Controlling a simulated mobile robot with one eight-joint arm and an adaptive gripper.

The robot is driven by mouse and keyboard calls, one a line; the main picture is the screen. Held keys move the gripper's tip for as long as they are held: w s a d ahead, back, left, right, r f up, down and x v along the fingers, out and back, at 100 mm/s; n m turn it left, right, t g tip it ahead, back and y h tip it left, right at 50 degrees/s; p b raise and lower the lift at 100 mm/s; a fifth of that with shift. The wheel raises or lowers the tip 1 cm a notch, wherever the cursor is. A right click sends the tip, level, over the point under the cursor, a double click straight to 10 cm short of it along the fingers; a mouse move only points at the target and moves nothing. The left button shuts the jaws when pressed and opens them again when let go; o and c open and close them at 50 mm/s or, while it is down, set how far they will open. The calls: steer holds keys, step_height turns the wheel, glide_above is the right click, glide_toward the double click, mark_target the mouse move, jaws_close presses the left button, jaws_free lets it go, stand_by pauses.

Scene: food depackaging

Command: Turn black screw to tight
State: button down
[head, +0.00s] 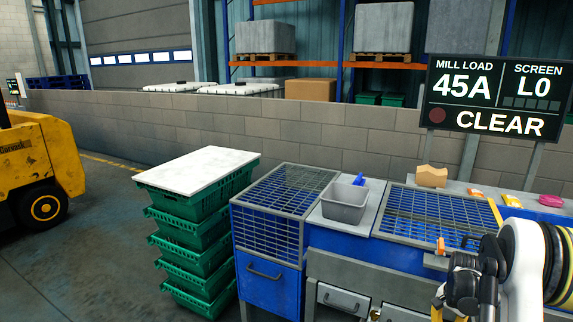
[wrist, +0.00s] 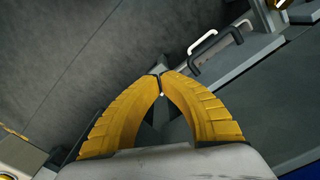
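I cannot make out a black screw in either view. My gripper (wrist: 160,76) has two curved yellow ribbed fingers, and their tips meet in the middle of the wrist view with nothing visible held between them. Behind the fingertips is dark grey floor, and a drawer front with a pale handle (wrist: 203,42) and a dark handle (wrist: 226,38) lies to the upper right. In the head view my gripper is mostly cut off at the lower right, below my arm, in front of the bench's grey drawers (head: 343,299).
A blue bench with metal grates (head: 432,219) holds a grey bin (head: 344,203) and several small items at the back. Stacked green crates (head: 197,238) with a white lid stand left of it. A display reading CLEAR (head: 492,97) stands behind. Floor at left is open near a yellow vehicle (head: 42,160).

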step_height(320, 180, down, 4)
steer(key=shift+f+b, duration=0.15)
steer(key=shift+b, duration=0.9)
steer(key=shift+w, duration=0.15)
steer(key=shift+a, duration=0.1)
steer(key=shift+s+a, duration=0.2)
steer(key=shift+a, duration=0.1)
step_height(320, 180, up, 6)
steer(key=p, duration=0.3)
